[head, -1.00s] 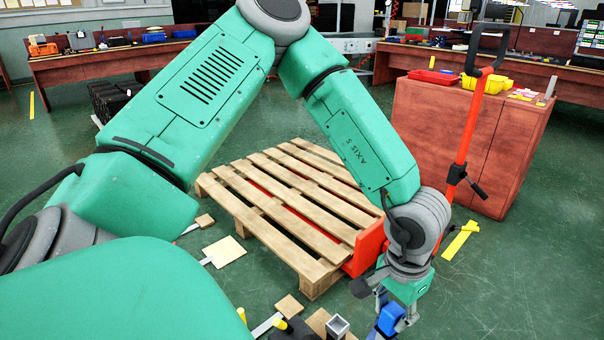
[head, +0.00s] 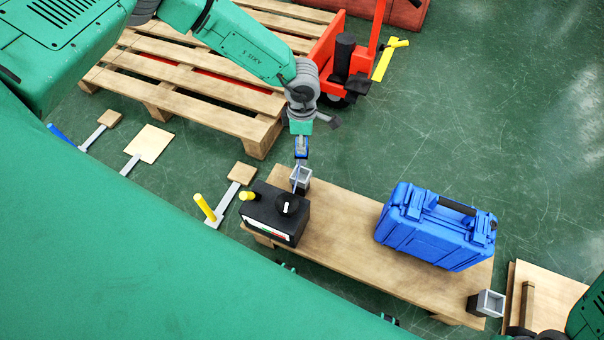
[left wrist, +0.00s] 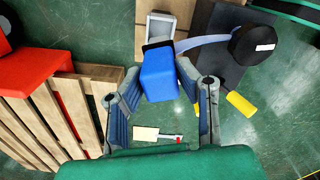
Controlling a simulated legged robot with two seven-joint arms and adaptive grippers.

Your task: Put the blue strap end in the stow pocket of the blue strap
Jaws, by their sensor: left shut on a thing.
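My left gripper (head: 301,150) is shut on the blue strap end (left wrist: 158,78), a blue block with a dark tip. In the left wrist view the block sits between the two fingers (left wrist: 165,105). The strap (left wrist: 205,42) runs from it to a round black reel (head: 288,204) on a black box (head: 268,224). A grey square open-topped pocket (head: 300,177) stands on the wooden bench, just below the gripper in the head view. It shows beyond the block in the left wrist view (left wrist: 160,26). The block appears outside it; the height gap is unclear. My right gripper is not in view.
A blue case (head: 432,235) stands on the bench (head: 345,225). A second grey pocket (head: 489,303) is at the bench's right end. A wooden pallet (head: 190,95) and red pallet jack (head: 338,60) lie behind. Yellow-handled items are at left.

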